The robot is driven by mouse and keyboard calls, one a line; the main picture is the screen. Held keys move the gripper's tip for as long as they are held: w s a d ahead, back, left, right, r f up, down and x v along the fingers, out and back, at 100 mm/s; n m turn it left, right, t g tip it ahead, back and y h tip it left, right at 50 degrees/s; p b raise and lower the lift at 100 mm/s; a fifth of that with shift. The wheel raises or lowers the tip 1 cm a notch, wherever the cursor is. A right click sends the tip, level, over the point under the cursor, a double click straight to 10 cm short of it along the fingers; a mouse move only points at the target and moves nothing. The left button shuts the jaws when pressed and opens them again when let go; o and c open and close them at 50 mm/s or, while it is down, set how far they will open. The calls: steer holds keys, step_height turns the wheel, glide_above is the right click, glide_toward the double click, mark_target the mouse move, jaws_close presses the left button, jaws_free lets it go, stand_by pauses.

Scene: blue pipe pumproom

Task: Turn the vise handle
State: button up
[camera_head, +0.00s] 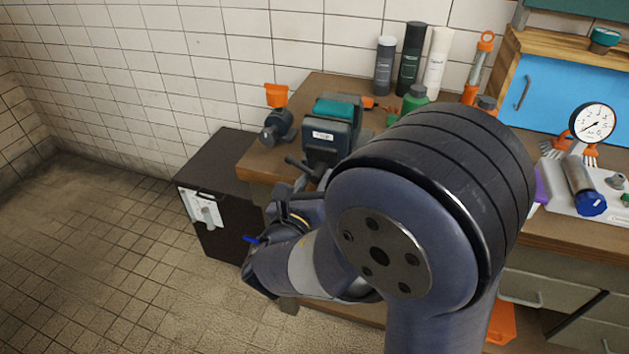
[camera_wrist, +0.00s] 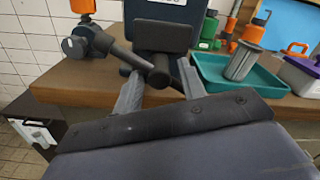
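The bench vise (camera_head: 328,136) is dark with teal jaws and a white label, and stands at the left front of the wooden bench. It also shows at the top of the wrist view (camera_wrist: 160,37). In the head view my arm hides the fingertips.
A teal tray (camera_wrist: 214,67) with a grey cylinder lies right of the vise. A dark cabinet (camera_head: 225,170) stands left of the bench. The floor at left is clear.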

jaws_close()
stand_by(0.3)
steer(key=shift+f+m+b, duration=0.15)
steer(key=shift+m+b, duration=0.15)
steer(key=shift+f+m+b, duration=0.2)
steer(key=shift+m+b, duration=5.4)
steer(key=shift+b, duration=0.3)
